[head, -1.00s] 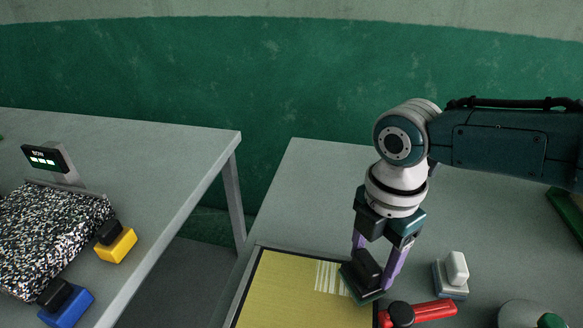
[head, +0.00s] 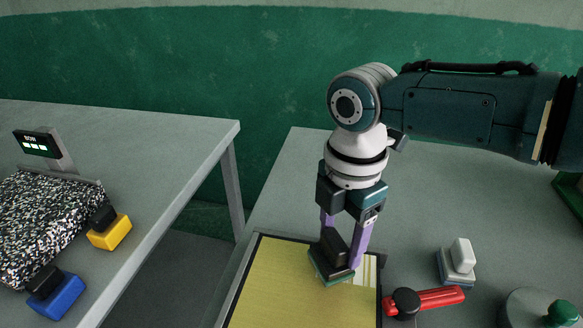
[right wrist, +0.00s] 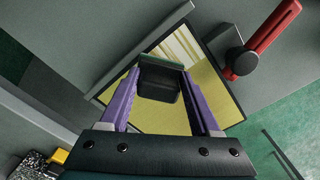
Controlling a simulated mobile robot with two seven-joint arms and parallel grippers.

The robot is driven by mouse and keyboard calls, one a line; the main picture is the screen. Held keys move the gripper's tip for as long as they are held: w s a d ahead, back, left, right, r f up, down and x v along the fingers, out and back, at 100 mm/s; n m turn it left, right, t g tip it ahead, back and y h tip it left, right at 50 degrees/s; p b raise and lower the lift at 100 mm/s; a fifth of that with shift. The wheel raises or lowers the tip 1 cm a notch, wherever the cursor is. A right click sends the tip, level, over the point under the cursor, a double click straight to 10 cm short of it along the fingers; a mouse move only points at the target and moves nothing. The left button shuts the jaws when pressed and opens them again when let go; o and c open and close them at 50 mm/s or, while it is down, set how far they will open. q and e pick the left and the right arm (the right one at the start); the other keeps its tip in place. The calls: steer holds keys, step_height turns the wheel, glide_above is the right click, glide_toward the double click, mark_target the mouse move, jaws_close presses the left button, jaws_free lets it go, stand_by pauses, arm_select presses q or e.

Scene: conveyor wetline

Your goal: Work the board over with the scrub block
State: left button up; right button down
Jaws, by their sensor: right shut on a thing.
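The board (head: 275,290) is a yellow panel with a dark rim, lying on the right table. Pale streaks (head: 366,270) show near its far right corner. The scrub block (head: 331,272) has a black handle and a green base, and it is over the far part of the board, apparently on its surface. My right gripper (head: 342,245) is shut on the block's black handle, with purple fingers on either side. In the right wrist view the handle (right wrist: 160,84) sits between the fingers, with the board (right wrist: 205,80) beneath. My left gripper is not in view.
A red-handled tool with a black knob (head: 430,299) lies just right of the board. A white-handled block (head: 459,262) and a round container with a green knob (head: 540,308) stand farther right. The left table holds a speckled belt (head: 40,220), yellow (head: 110,232) and blue (head: 57,298) blocks.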

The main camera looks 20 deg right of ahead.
mark_target(314, 247)
steer(key=shift+w+a, duration=0.25)
steer(key=shift+a, duration=0.05)
steer(key=shift+w+a+f+b, duration=0.1)
steer(key=shift+w+a+b, duration=0.6)
steer(key=shift+a+b, duration=0.45)
steer(key=shift+w+a, duration=0.1)
steer(key=shift+r, duration=0.2)
steer(key=shift+r, duration=0.1)
step_height(314, 247, up, 5)
steer(key=p, duration=0.5)
steer(key=shift+r, duration=0.1)
steer(key=shift+r+p, duration=0.3)
steer(key=shift+p, duration=0.1)
